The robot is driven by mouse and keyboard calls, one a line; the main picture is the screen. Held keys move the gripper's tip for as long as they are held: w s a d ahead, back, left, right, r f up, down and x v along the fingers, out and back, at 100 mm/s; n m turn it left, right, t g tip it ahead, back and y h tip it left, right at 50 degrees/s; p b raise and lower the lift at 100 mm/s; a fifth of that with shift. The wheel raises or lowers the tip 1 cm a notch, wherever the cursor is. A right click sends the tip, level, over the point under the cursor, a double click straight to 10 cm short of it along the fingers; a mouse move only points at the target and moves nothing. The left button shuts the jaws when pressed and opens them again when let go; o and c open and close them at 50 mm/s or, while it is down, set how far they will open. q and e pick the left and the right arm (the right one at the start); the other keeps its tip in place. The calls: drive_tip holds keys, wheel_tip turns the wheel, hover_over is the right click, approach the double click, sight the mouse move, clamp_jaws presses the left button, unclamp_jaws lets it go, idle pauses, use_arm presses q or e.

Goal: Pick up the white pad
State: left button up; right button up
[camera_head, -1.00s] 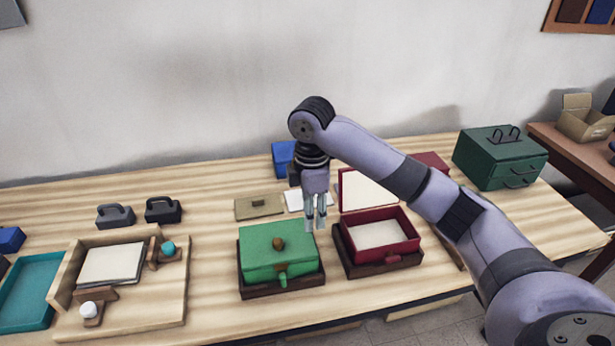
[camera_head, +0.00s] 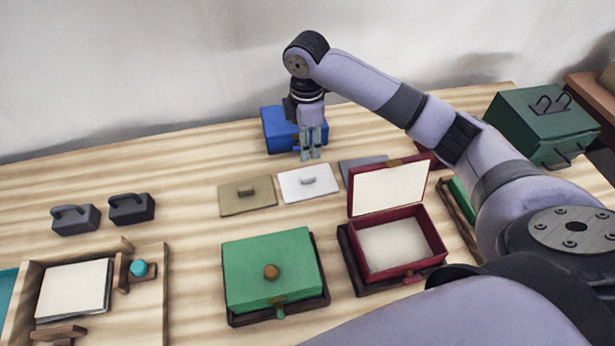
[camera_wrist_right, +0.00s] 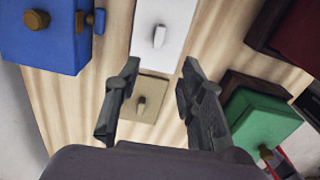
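The white pad (camera_head: 308,183) lies flat on the table between a tan pad and a grey pad, with a small light grip on top. It also shows in the right wrist view (camera_wrist_right: 166,22), at the top centre. My right gripper (camera_head: 310,157) points down, above the table and just behind the white pad in the head view. In the right wrist view its two fingers (camera_wrist_right: 152,100) are spread apart with nothing between them but the tan pad far below. My left gripper is in neither view.
The tan pad (camera_head: 247,196) and grey pad (camera_head: 361,168) flank the white pad. A blue box (camera_head: 276,128) stands behind. A green box (camera_head: 269,262) and an open red box (camera_head: 404,263) stand in front.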

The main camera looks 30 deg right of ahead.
hover_over(308, 176)
wheel_tip(308, 176, down, 6)
drive_tip(key=shift+w+a+f+p, duration=0.1)
drive_tip(key=shift+f+p, duration=0.15)
drive_tip(key=shift+p, duration=0.15)
drive_tip(key=shift+f, duration=0.45)
drive_tip(key=shift+f+p, duration=0.3)
drive_tip(key=shift+f, duration=0.05)
wheel_tip(308, 176, down, 4)
drive_tip(key=shift+r+p, duration=0.2)
drive_tip(key=shift+p, duration=0.2)
drive_tip(key=shift+f, duration=0.35)
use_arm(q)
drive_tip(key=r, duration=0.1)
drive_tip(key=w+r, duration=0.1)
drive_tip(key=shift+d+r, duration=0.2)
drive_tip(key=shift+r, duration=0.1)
use_arm(e)
drive_tip(key=shift+c, duration=0.2)
clamp_jaws()
